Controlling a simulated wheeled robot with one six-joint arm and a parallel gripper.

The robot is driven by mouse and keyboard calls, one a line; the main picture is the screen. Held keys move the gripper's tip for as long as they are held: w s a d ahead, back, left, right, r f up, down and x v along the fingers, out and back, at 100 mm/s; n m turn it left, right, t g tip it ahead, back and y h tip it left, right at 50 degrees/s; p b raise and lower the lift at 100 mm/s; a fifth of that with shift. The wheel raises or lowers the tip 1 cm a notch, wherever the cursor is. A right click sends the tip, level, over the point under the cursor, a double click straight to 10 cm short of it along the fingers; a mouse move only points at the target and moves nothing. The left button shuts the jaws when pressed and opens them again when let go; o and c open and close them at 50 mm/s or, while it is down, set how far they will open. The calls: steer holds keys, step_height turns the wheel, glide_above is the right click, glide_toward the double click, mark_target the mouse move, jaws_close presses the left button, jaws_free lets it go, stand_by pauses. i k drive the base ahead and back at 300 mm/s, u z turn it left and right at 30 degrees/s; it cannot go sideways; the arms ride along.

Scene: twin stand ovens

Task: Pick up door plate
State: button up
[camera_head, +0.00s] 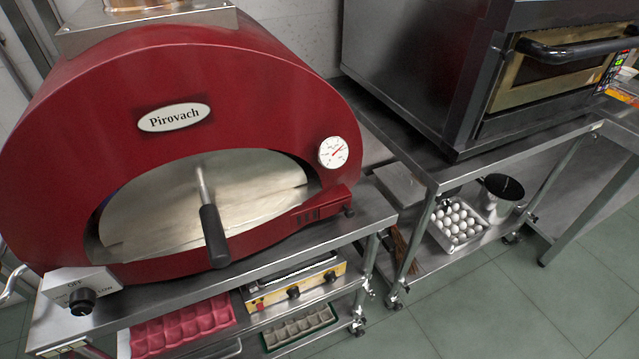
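The door plate (258,190) is a pale, shiny metal sheet in the arched mouth of the red oven (240,85). Its handle (213,237) has a metal stem and a black grip that juts out toward me over the front edge of the steel stand. The plate fills most of the opening, and a dark gap shows around parts of its edge. My gripper is not in view.
The oven stands on a steel stand (150,309) with a control knob (82,301) at front left. Below are a pink tray (180,325) and a small grill (293,290). A second oven (560,70) and an egg tray (458,226) are at right. The tiled floor (470,315) at lower right is clear.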

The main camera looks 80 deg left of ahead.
mark_target(186, 201)
steer(key=i, duration=1.3)
steer(key=u, duration=4.45)
